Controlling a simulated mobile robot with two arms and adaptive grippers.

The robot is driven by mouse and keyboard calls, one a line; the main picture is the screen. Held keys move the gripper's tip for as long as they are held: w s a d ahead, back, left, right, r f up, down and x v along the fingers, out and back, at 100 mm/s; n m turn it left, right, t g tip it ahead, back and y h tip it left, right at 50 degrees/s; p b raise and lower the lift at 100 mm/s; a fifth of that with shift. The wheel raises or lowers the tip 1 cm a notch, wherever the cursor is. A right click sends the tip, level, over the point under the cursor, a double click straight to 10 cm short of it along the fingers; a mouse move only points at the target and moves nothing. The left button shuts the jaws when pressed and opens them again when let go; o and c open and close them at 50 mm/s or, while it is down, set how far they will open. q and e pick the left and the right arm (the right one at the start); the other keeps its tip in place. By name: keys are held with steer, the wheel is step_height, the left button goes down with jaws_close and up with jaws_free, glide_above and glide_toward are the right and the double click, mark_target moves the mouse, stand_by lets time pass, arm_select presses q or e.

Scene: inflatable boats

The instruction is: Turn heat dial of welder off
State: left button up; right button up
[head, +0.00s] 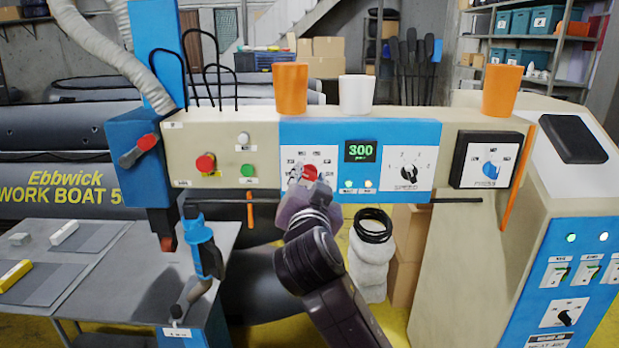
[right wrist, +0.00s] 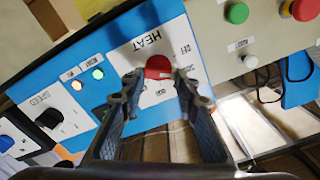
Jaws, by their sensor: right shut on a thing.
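The welder's heat dial is a red knob (head: 309,174) on the left of the blue control panel (head: 430,140). It also shows red in the right wrist view (right wrist: 158,67), beside the printed word HEAT. My right gripper (head: 306,190) reaches up to it from below and is shut on it, with one finger on each side (right wrist: 158,84). The gripper hides part of the dial and its lower markings in the head view. A green display (head: 361,151) reads 300. My left gripper is not in view.
A black speed dial (head: 408,173) and a blue-and-white dial (head: 490,169) are to the right. A red button (head: 205,163) and a green button (head: 247,170) are to the left. Orange cups and a white cup (head: 356,94) stand on top. A blue tool (head: 207,252) stands at lower left.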

steer(key=n+p, duration=0.1)
steer(key=n, duration=0.3)
steer(key=shift+a, duration=0.1)
steer(key=shift+a+f+n+p, duration=0.1)
steer(key=shift+n+p, duration=0.75)
steer(key=shift+n, duration=0.95)
steer(key=o, duration=1.2)
steer(key=shift+c, duration=0.2)
